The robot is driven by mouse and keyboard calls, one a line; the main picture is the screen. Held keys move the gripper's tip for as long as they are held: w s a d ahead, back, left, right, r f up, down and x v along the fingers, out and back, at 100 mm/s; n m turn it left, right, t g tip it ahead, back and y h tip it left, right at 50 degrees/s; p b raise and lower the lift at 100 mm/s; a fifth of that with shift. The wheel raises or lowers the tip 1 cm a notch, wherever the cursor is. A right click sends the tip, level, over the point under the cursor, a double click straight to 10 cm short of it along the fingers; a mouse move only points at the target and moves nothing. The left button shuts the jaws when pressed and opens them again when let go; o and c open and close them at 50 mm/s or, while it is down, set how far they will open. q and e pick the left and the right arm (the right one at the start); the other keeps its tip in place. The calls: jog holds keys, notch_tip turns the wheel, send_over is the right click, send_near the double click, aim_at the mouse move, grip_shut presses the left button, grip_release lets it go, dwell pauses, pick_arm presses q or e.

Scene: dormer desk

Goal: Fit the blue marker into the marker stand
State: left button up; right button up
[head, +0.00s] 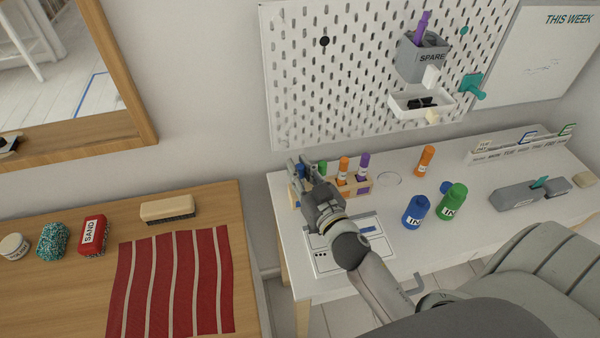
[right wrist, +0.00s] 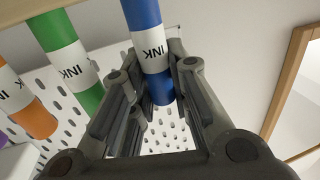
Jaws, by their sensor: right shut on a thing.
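The blue marker (right wrist: 143,22) with a white INK label is between the fingers of my right gripper (right wrist: 155,95), which is shut on it. In the head view my right gripper (head: 299,170) is over the left end of the wooden marker stand (head: 349,190) and hides most of the blue marker. The stand holds a green marker (head: 322,168), an orange marker (head: 343,165) and a purple marker (head: 363,163) upright in a row to the right. I cannot tell whether the blue marker's end is seated in the stand. My left gripper is not in view.
Blue (head: 415,213) and green (head: 452,200) ink bottles stand nearer the front. A pegboard (head: 350,75) rises behind. A wooden table (head: 60,310) is at the left.

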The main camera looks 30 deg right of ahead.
jog(key=shift+f, duration=0.2)
jog(key=o, duration=0.9)
jog(key=shift+c, duration=0.2)
jog(key=shift+r, duration=0.1)
jog(key=s+b, duration=0.2)
jog(key=s, duration=1)
jog(key=shift+a+b, duration=0.2)
jog(key=shift+b, duration=0.1)
